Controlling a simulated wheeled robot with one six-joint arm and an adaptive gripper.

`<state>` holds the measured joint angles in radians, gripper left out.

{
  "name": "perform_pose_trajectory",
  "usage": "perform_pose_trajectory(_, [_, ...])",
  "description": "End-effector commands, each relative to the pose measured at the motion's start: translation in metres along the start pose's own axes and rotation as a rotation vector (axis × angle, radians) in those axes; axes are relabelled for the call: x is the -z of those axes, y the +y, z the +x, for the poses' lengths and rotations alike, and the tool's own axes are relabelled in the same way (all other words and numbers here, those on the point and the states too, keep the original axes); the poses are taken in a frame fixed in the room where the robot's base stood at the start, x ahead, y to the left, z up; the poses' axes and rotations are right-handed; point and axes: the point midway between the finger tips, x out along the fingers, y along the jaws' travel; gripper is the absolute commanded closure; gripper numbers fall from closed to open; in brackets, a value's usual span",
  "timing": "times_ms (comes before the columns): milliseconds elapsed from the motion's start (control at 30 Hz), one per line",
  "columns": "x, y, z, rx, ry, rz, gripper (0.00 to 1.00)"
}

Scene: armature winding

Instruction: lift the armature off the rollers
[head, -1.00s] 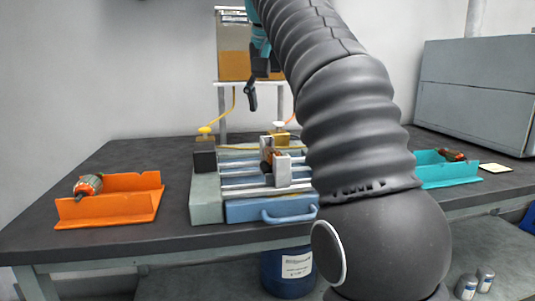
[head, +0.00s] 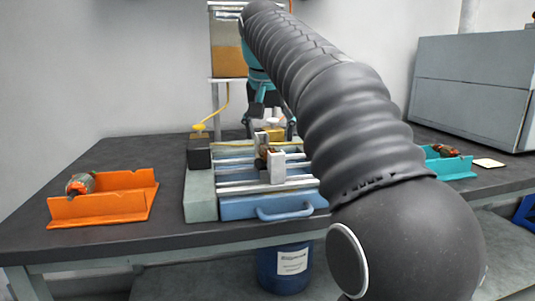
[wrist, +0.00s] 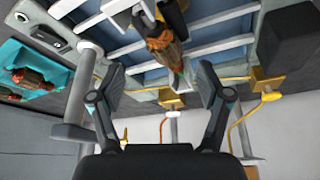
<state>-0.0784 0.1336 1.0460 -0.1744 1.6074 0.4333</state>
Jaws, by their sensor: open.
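The armature (head: 262,158), dark with orange-copper windings, lies on the rollers (head: 235,183) of the blue and grey machine, partly hidden by a light grey block in the head view. In the wrist view the armature (wrist: 163,42) is at top centre, its narrow end pointing toward my gripper. My gripper (head: 269,122) is behind and above the machine in the head view. In the wrist view my gripper (wrist: 160,82) has its two fingers spread wide, with nothing held between them. The armature's end lies just beyond the fingertips; no contact shows.
An orange tray (head: 125,202) with another armature (head: 81,184) stands on the left. A teal tray (head: 455,168) with reddish armatures (wrist: 38,80) is on the right, partly hidden by my arm. Yellow-capped fittings (head: 199,128) with hoses stand behind the machine.

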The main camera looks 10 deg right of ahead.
Motion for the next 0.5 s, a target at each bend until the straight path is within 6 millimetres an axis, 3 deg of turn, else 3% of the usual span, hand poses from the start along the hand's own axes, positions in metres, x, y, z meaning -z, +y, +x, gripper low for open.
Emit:
perform_pose_trajectory(300, [0.000,-0.006,0.041,-0.001,-0.002,0.001,0.23])
perform_pose_trajectory(500, [0.000,-0.006,0.051,0.000,0.000,0.001,0.23])
